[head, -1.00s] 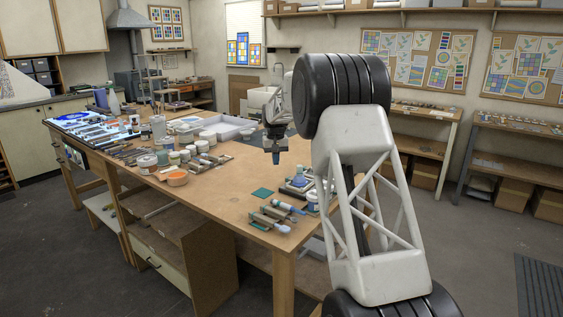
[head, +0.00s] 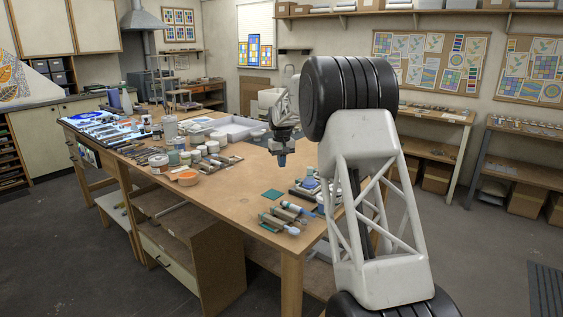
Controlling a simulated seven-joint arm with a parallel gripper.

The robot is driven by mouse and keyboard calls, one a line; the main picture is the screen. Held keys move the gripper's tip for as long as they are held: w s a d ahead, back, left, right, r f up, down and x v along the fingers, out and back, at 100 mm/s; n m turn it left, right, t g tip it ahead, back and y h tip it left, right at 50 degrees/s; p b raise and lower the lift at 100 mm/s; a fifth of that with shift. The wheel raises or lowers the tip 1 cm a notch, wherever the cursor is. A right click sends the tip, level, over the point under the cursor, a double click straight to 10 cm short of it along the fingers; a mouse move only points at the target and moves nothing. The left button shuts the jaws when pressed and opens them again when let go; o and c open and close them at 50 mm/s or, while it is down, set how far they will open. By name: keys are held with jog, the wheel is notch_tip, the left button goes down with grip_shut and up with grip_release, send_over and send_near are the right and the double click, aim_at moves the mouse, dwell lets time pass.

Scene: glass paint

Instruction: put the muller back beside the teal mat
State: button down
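The teal mat (head: 272,194) is a small flat square near the front edge of the wooden bench (head: 230,205). My gripper (head: 282,160) points down above the bench, behind the mat and slightly right of it in the picture. A small dark blue shape shows at its tip. I cannot tell whether this is the fingers or a held muller. The gripper is too small here to show whether it is open or shut. I cannot pick out the muller with certainty.
Several tools and bottles (head: 290,212) lie right of and in front of the mat. Jars and an orange bowl (head: 187,178) stand at the left, with a pale tray (head: 238,128) behind. Bare bench lies left of the mat. My arm hides part of the bench's right side.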

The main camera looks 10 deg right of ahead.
jog(key=shift+f, duration=2.1)
jog(key=m, duration=0.4)
jog(key=shift+m, duration=2.4)
jog(key=shift+w+a+f, duration=0.45)
jog(key=shift+w+a, duration=0.25)
jog(key=shift+a, duration=0.9)
jog(key=shift+w+a+f, duration=0.4)
jog(key=shift+w+a, duration=0.3)
jog(key=shift+a, duration=0.9)
jog(key=shift+w+a+f, duration=0.45)
jog(key=shift+w+a, duration=0.25)
jog(key=shift+a, duration=0.9)
